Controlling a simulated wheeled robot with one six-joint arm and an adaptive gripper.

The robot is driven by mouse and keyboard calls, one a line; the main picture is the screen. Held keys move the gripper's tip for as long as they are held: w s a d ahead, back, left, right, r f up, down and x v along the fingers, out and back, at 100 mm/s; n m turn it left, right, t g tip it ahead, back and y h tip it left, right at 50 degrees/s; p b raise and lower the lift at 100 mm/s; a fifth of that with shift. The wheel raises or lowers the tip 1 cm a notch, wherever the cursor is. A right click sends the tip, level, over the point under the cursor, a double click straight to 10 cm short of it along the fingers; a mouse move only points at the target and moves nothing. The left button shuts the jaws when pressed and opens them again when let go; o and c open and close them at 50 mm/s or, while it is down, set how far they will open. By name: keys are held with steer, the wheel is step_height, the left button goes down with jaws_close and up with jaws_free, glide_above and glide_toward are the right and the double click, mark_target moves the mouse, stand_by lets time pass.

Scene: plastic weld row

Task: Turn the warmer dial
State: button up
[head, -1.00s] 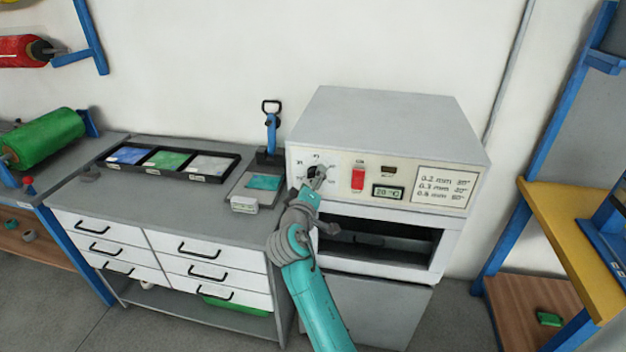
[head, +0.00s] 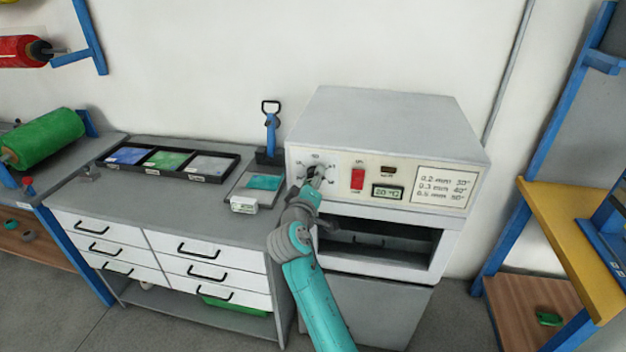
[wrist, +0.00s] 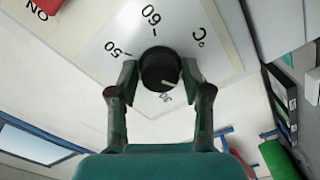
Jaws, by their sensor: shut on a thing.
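The warmer (head: 390,115) is a grey box with a pale front panel. Its black dial (wrist: 158,68) sits on a white scale plate in the wrist view, with 50, 60, °C and a partly covered 30 legible. A light pointer line on the dial points to the lower right in that view, close to the 30. My gripper (wrist: 158,78) is shut on the dial, one finger on each side. In the head view my gripper (head: 313,182) covers much of the dial at the panel's left.
A red switch (head: 358,179) and a display (head: 388,193) reading about 20 °C are right of the dial. A card (head: 445,190) lists thicknesses with temperatures. The open warmer bay (head: 385,245) lies below. A drawer bench (head: 190,200) with trays stands left; a yellow-topped bench (head: 570,225) stands right.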

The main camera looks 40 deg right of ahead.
steer(key=m, duration=2.3)
steer(key=shift+f+m, duration=0.1)
steer(key=shift+m, duration=0.2)
stand_by(0.4)
steer(key=o, duration=1.2)
steer(key=shift+c, duration=0.2)
steer(key=shift+a, duration=0.1)
steer(key=v, duration=1.2)
